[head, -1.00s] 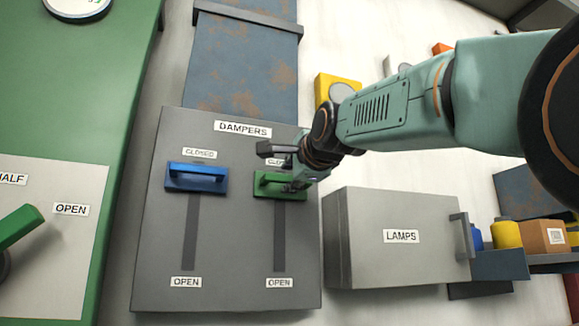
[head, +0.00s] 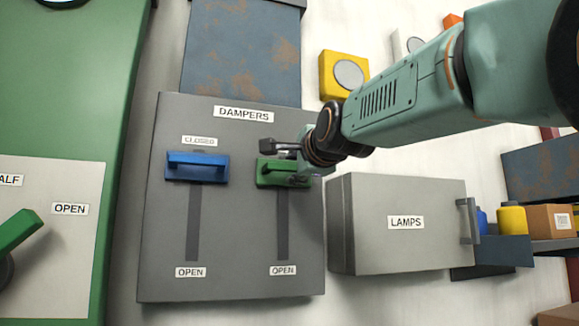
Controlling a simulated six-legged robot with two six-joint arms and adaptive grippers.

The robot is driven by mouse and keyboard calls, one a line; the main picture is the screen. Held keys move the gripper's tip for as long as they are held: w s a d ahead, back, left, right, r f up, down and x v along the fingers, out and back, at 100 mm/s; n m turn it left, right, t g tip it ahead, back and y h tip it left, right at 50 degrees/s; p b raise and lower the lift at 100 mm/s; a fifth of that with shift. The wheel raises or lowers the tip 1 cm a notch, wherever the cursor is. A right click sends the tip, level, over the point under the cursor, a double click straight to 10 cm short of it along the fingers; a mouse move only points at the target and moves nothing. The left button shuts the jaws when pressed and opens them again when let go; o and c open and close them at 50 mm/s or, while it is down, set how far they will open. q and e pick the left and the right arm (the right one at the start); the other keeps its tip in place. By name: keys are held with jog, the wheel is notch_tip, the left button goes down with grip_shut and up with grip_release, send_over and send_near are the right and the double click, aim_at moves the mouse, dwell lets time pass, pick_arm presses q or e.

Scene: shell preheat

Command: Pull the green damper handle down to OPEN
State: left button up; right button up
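The grey dampers panel (head: 235,235) stands upright in the middle of the head view. The green damper handle (head: 268,178) sits at the top of the right slot (head: 282,225), with an OPEN label (head: 283,270) at the slot's bottom. The CLOSED label above the green handle is hidden. My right gripper (head: 285,160) is at the green handle, overlapping its upper and right parts. One finger shows above the handle and another part shows low at its right end. Whether the fingers grip or touch it is unclear. My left gripper is not in view.
A blue damper handle (head: 196,168) is at the top of the left slot, beside the green one. A grey LAMPS cabinet (head: 390,240) stands to the right. A green lever (head: 18,230) is at the far left. A yellow box (head: 342,75) is on the wall behind my arm.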

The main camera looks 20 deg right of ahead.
jog(key=shift+a, duration=0.15)
grip_shut()
dwell(0.4)
